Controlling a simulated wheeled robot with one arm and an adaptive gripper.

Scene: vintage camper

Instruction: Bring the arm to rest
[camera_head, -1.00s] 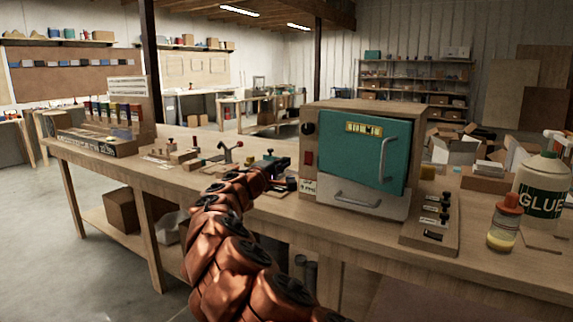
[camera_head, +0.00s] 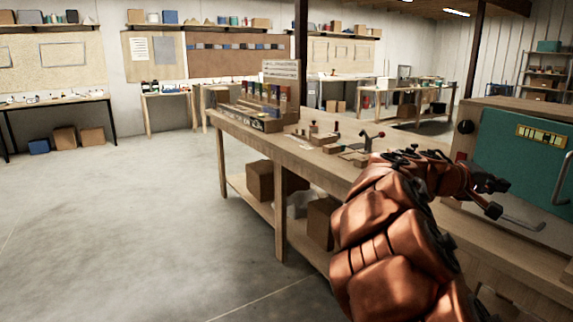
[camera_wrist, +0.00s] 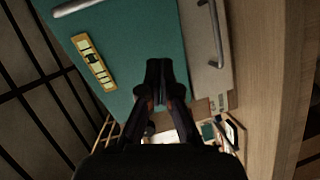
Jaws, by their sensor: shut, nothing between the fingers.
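My copper-coloured arm (camera_head: 390,235) reaches up from the lower right of the head view. My gripper (camera_head: 497,196) is at its end, in front of the teal-doored wooden cabinet (camera_head: 515,150) on the workbench. In the wrist view my gripper (camera_wrist: 158,72) is dark, with its two fingers together and nothing between them. The teal door (camera_wrist: 125,45) fills the space behind the fingers. I cannot tell the exact gap between fingertips and door.
The long workbench (camera_head: 300,153) runs along the right, with small tools and a levered fixture (camera_head: 370,138) on it. A cardboard box (camera_head: 262,180) sits on its lower shelf. The concrete floor (camera_head: 130,220) at left is clear.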

